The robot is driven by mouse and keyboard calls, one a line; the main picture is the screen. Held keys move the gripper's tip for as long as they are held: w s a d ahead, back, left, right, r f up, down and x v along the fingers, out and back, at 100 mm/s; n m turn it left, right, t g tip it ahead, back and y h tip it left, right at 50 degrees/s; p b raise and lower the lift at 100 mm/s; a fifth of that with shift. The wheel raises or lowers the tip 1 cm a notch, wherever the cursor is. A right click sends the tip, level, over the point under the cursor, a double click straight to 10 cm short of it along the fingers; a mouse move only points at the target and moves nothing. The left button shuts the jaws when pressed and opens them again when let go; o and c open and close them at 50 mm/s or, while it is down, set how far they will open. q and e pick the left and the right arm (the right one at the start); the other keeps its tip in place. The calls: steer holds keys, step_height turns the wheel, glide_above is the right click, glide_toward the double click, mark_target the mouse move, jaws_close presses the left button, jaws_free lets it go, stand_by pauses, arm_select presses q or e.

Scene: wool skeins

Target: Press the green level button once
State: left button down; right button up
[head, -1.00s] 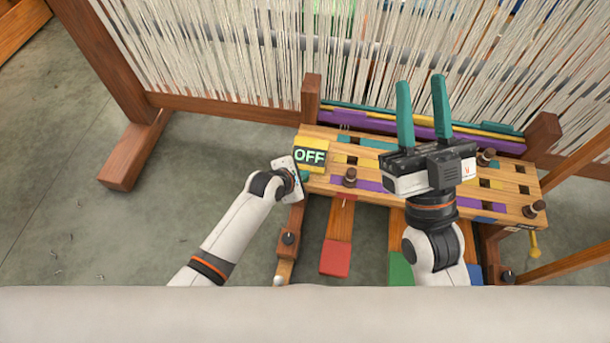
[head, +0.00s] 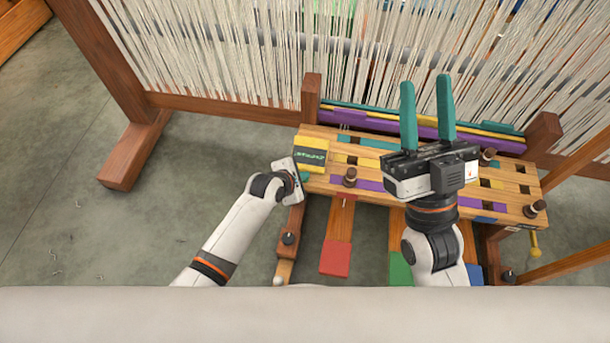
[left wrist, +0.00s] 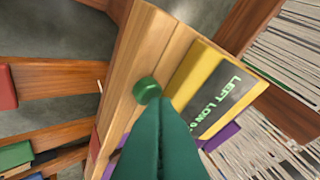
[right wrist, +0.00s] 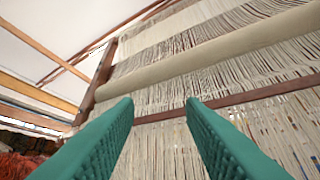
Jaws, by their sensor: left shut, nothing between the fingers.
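The green level button (left wrist: 147,90) is a small round knob on the wooden beam, beside a yellow-framed display (left wrist: 198,80).
The loom's pale warp threads (head: 230,50) rise behind the beam. Dark pegs (head: 350,177) stand on the beam. A red pedal (head: 335,258) and a green pedal (head: 400,268) hang below. Bare floor (head: 60,220) lies to the left.

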stand_by(0.3)
arm_select(q)
steer(key=shift+r, duration=0.1)
steer(key=shift+r+p, duration=0.35)
steer(key=shift+p, duration=0.35)
steer(key=shift+r+p, duration=0.3)
steer(key=shift+p, duration=0.05)
arm_select(e)
steer(key=w+f+g+h, duration=0.2)
steer(key=w+f+g, duration=0.3)
steer(key=f+g, duration=0.1)
steer(key=shift+f+h, duration=0.3)
steer(key=shift+f, duration=0.05)
arm_select(q)
steer(key=shift+r, duration=0.15)
